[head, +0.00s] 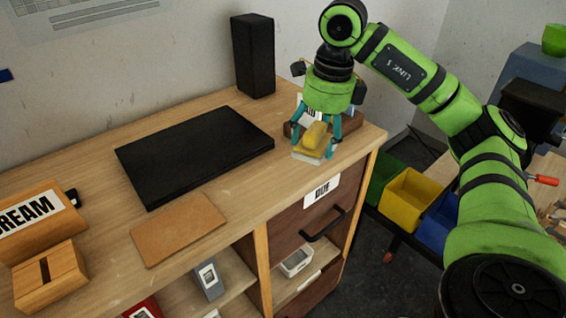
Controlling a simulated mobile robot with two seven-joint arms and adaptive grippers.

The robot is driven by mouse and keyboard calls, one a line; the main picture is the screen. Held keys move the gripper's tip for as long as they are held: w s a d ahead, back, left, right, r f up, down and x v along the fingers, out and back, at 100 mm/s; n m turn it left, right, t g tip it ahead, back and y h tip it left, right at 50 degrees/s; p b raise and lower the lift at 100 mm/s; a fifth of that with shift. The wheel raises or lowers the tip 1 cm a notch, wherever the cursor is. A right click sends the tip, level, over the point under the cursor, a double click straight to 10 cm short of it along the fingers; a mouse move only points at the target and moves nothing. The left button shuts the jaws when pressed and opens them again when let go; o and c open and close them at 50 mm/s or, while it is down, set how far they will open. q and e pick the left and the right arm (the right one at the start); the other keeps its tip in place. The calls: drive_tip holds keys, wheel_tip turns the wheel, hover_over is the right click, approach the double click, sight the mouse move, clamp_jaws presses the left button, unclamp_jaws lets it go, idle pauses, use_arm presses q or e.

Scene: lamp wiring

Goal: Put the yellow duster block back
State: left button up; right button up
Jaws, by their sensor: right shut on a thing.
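The yellow duster block (316,134) is at the right end of the wooden desk top. My right gripper (328,146) comes down over it from above, its teal fingers shut on the block. A pale flat piece (308,156) shows just below the block; I cannot tell whether they touch. A dark brown tray or box (350,123) with a white label stands right behind the gripper and is partly hidden by it. My left gripper is not in view.
A black flat panel (195,152), a brown mat (178,229) and a black speaker-like box (253,56) are on the desk (105,265). A slotted wooden block (48,277) is at left. Coloured bins (411,198) stand beyond the desk's right edge.

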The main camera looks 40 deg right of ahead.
drive_tip(key=p, duration=0.2)
hover_over(278, 171)
drive_tip(key=f, duration=0.4)
drive_tip(key=shift+s+d+f, duration=0.1)
drive_tip(key=shift+s, duration=0.2)
wheel_tip(278, 171, down, 4)
drive_tip(key=shift+r+p, duration=0.1)
drive_tip(key=shift+p, duration=0.85)
drive_tip(key=shift+f, duration=0.25)
drive_tip(key=shift+f+b, duration=0.2)
drive_tip(key=shift+b, duration=0.1)
drive_tip(key=o, duration=1.1)
